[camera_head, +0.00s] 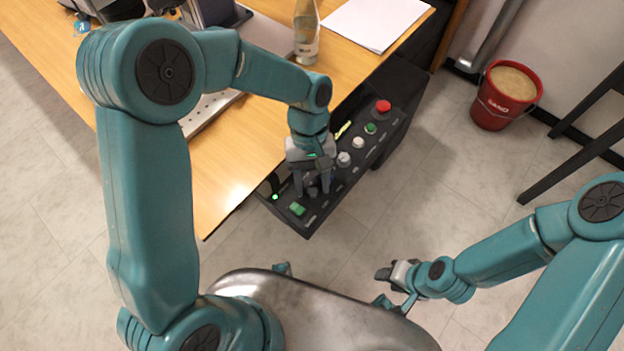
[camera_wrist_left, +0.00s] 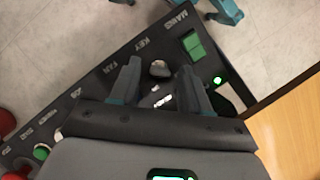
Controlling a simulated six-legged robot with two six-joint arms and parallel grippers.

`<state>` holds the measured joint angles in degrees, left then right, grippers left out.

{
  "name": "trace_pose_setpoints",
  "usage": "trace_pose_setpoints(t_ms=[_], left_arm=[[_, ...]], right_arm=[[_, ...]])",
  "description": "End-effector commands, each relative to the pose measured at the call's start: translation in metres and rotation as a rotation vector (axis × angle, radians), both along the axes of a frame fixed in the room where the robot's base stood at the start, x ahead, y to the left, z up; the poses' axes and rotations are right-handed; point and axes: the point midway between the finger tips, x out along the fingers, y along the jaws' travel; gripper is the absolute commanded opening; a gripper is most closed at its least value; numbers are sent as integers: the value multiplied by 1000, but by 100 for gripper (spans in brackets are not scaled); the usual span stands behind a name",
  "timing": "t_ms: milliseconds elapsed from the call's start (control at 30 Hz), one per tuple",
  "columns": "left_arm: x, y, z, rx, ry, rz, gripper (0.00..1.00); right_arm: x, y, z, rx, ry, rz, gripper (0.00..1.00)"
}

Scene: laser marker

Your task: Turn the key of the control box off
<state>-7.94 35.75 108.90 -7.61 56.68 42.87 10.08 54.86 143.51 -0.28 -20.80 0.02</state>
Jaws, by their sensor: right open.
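The black control box (camera_head: 372,150) stands beside the wooden table, with a row of buttons and lettered labels on its top. My left gripper (camera_head: 312,190) points down over the box's near end, close to the green switch (camera_head: 297,209). In the left wrist view, the gripper's two fingers (camera_wrist_left: 158,82) stand apart. A small grey key knob (camera_wrist_left: 159,68) shows between them near the KEY label, with no clear contact. A green light (camera_wrist_left: 217,80) glows on the box. My right gripper (camera_head: 392,286) is open and empty, away from the box at lower right.
The wooden table (camera_head: 225,165) borders the box on the left and carries a bottle (camera_head: 306,35) and white paper (camera_head: 374,20). A red emergency button (camera_head: 383,106) sits at the box's far end. A red sand bucket (camera_head: 494,110) and dark legs stand right. Floor between is clear.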

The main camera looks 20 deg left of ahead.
Motion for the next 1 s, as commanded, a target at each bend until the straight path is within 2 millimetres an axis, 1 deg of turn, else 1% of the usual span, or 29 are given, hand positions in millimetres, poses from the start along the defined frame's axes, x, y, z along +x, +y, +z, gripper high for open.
trace_pose_setpoints(t_ms=[267, 367, 433, 567, 800, 900, 1000], left_arm=[[-1, 0, 0, 0, 3, -2, 51], [1, 1, 5, 0, 1, -1, 51], [4, 2, 13, 0, 1, -1, 51], [15, 7, 41, 0, -2, 0, 51], [36, 18, 101, -1, -1, -1, 51], [44, 21, 122, -1, -1, -1, 51], [50, 24, 137, -1, 1, -1, 51]], right_arm=[[0, 0, 0, 0, 0, 0, 43], [0, 0, 1, 0, 0, 0, 43], [0, 0, 4, 0, 0, 0, 43], [0, 0, 10, 0, 0, 0, 43], [0, 0, 23, 0, 0, 0, 43], [0, 0, 27, 0, 0, 0, 43], [0, 0, 30, 0, 0, 0, 43]])
